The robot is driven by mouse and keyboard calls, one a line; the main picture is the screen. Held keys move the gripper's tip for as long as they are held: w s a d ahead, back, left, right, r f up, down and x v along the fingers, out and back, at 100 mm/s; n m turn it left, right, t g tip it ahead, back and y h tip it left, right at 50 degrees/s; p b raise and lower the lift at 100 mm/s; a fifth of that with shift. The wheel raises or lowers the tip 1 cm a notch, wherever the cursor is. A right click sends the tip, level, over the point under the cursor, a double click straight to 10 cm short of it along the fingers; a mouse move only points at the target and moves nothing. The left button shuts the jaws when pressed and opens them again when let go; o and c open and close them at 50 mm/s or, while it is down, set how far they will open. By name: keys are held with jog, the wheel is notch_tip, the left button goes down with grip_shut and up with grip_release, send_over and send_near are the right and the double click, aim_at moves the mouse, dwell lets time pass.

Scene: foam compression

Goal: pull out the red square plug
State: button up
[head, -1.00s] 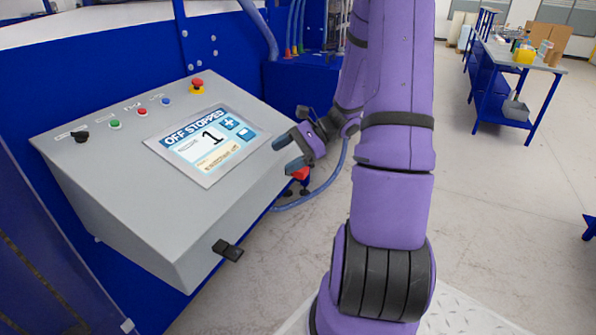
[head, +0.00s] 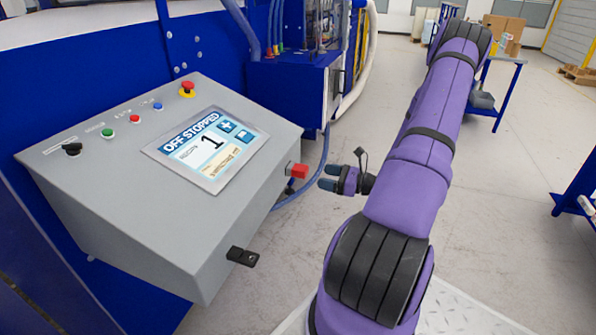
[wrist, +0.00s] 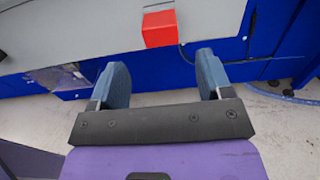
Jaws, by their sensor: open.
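The red square plug (head: 299,171) sits in the right side face of the grey control box (head: 235,225). In the wrist view the plug (wrist: 158,29) is ahead of the jaws, in line with the gap between the fingers. My gripper (head: 327,177) is just right of the plug in the head view, pointing left at it. In the wrist view my gripper (wrist: 162,78) has its two blue fingers wide apart with nothing between them. The plug and the fingers are apart.
The box top carries a screen (head: 204,148), several coloured buttons and a red emergency knob (head: 187,89). A black latch (head: 242,257) sticks out of the front edge. A blue hose (head: 310,183) runs behind the gripper.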

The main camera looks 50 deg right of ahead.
aim_at(307, 172)
dwell(0.4)
jog(key=shift+x, duration=4.45)
jog(key=shift+c, duration=0.4)
jog(key=c, duration=1.1)
jog(key=shift+v, duration=3)
